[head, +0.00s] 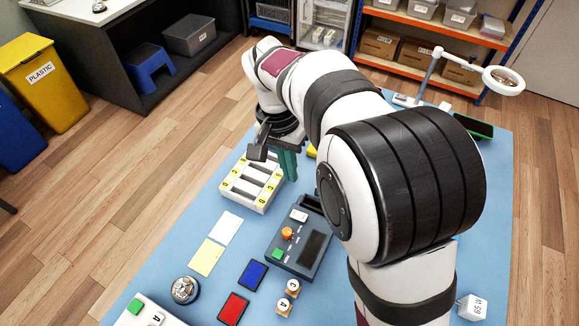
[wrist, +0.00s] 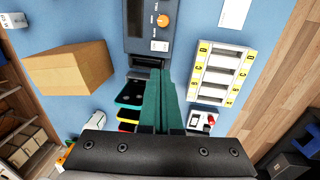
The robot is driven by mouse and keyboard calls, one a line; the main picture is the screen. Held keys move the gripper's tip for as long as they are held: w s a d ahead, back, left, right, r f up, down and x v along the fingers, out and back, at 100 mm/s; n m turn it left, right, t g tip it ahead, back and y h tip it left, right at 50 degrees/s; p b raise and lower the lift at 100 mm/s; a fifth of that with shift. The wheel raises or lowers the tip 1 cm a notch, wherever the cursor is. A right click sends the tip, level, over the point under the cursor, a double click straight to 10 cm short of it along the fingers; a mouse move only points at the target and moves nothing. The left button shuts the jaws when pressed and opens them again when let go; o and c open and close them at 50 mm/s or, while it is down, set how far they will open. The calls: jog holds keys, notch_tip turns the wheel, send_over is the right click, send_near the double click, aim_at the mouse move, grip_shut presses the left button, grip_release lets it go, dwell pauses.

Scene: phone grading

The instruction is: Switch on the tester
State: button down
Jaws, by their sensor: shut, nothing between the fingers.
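The tester (head: 283,255) is a dark grey box on the blue mat, with an orange knob (head: 287,233), a green square (head: 277,254), a small white piece (head: 299,215) and a dark screen. In the wrist view the tester (wrist: 134,45) is at the top, with the orange knob (wrist: 163,20) and the white piece (wrist: 160,45) showing. My gripper (head: 288,165) has teal fingers, shut and empty, above the mat beyond the tester's far end. In the wrist view my fingertips (wrist: 161,75) show just below the tester's edge. I cannot tell the switch's position.
A white slotted rack (head: 252,182) with yellow letter labels stands left of the tester. White, yellow, blue and red cards and a bell (head: 185,290) lie nearer. A cardboard box (wrist: 70,68) and several coloured trays or phones (wrist: 130,95) show in the wrist view.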

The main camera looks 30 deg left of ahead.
aim_at(304, 217)
jog(key=shift+d+r, duration=0.1)
jog(key=shift+d, duration=0.65)
jog(key=f, duration=0.4)
jog(key=d+f, duration=0.1)
jog(key=f, duration=0.4)
jog(key=d+f, duration=0.1)
jog(key=f, duration=0.4)
jog(key=shift+d+f, duration=0.1)
jog(key=shift+f, duration=0.1)
